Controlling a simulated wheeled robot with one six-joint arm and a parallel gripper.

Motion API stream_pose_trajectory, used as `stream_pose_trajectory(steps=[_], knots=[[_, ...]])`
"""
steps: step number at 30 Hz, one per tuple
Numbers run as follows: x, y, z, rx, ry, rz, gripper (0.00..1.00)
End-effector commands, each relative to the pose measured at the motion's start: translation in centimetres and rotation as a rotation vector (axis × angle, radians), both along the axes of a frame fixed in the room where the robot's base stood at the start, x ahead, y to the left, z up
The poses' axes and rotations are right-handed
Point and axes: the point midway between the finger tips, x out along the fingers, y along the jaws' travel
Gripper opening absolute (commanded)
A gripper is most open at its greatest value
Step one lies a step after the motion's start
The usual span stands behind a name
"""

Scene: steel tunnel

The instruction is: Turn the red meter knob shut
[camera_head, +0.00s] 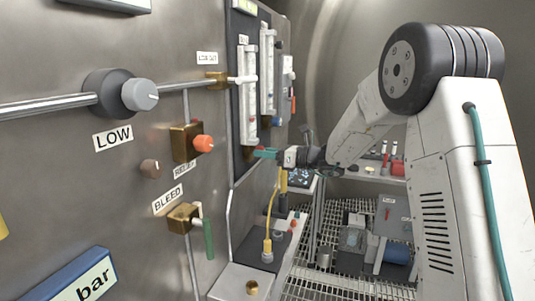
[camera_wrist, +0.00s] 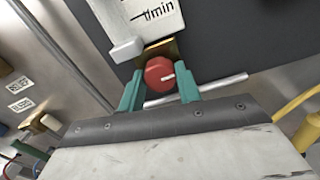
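The red meter knob (camera_wrist: 158,72) shows in the wrist view, round, with a white mark on its face. It sits on a brass block (camera_wrist: 162,49) below a white meter body lettered "l/min" (camera_wrist: 153,18). My gripper (camera_wrist: 160,86) has its two teal fingers apart, one on each side of the knob and just short of it in the picture; I cannot tell whether either touches. In the head view my gripper (camera_head: 265,153) is at the lower end of the nearer clear meter tube (camera_head: 247,95), and the knob there is hidden or too small to make out.
A second meter tube (camera_head: 267,70) stands close behind the first. A yellow hose (camera_head: 271,205) hangs below my gripper. A grey knob (camera_head: 139,95), an orange knob (camera_head: 203,143) and a green bleed handle (camera_head: 209,239) stick out of the steel panel. A wire shelf (camera_head: 330,285) is below.

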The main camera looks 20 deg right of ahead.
Motion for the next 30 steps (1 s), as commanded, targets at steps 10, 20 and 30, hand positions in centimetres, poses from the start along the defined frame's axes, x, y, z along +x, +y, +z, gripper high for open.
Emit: stream_pose_trajectory(steps=[10, 20, 30], knots=[[-0.1, 0.0, 0.0, -0.030, -0.040, 0.001, 0.11], [0.0, 0.2, 0.0, -0.165, -0.226, 0.004, 0.11], [0.0, 0.3, 0.0, -0.354, -0.489, 0.007, 0.11]])
